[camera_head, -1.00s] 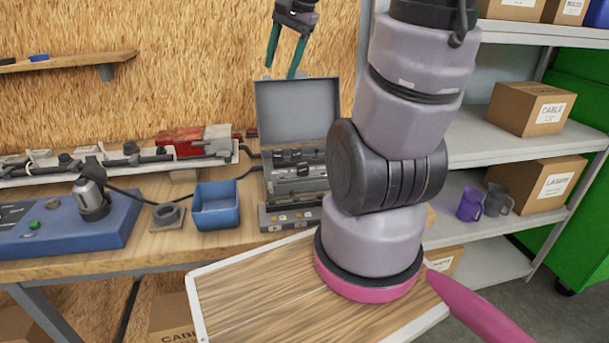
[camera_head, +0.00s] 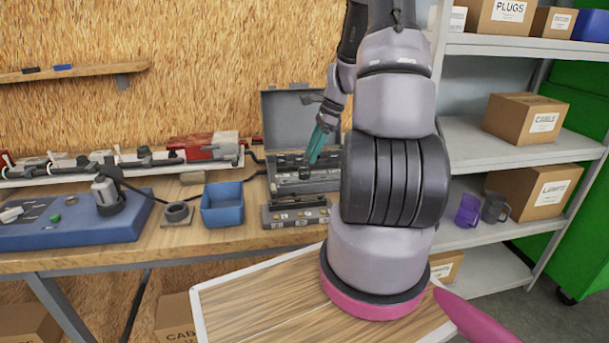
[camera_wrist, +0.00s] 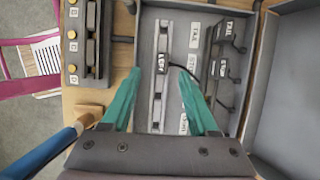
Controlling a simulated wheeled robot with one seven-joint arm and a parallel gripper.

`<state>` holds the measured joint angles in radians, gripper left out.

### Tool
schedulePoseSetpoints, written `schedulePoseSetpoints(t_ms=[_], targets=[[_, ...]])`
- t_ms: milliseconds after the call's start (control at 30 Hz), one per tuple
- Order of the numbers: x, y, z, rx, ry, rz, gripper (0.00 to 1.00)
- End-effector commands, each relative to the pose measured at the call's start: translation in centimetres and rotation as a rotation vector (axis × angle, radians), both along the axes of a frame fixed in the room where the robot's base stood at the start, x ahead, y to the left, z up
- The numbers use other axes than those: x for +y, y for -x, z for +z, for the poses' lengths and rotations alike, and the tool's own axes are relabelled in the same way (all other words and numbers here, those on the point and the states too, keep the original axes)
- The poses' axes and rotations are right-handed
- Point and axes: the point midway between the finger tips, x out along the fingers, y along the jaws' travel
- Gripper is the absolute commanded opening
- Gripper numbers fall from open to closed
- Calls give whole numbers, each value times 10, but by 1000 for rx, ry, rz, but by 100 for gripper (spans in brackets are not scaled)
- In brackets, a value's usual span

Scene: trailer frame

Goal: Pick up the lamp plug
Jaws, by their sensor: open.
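An open grey case (camera_head: 270,120) stands on the bench with its lid up against the back. Dark connector pieces (camera_head: 291,160) sit inside it. In the wrist view, a pale strip labelled LEFT (camera_wrist: 160,95) lies in the case, and dark plug-like pieces with thin cables (camera_wrist: 222,70) lie to its right beside labels such as TAIL. I cannot tell which piece is the lamp plug. My gripper (camera_head: 315,160) points down into the case. In the wrist view its teal fingers (camera_wrist: 160,74) are spread on either side of the LEFT strip, with nothing held between them.
A dark strip with brass-coloured contacts (camera_wrist: 72,40) lies at the case's front. A blue bin (camera_head: 222,212) and small square block (camera_head: 178,214) stand left of it. A blue panel (camera_head: 75,232) carries a silver-black upright connector (camera_head: 107,192). A shelf (camera_head: 470,145) stands right.

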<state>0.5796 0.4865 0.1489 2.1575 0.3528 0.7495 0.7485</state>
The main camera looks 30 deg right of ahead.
Motion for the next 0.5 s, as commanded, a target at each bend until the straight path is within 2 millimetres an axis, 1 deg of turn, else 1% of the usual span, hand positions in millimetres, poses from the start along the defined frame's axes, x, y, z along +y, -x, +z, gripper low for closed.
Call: schedulePoseSetpoints(t_ms=[33, 100, 267, 500], targets=[[3, 0, -7, 2, -3, 0, 60], [5, -1, -13, 1, 0, 0, 60], [9, -3, -24, 1, -1, 0, 60], [20, -8, -57, 1, -1, 0, 60]])
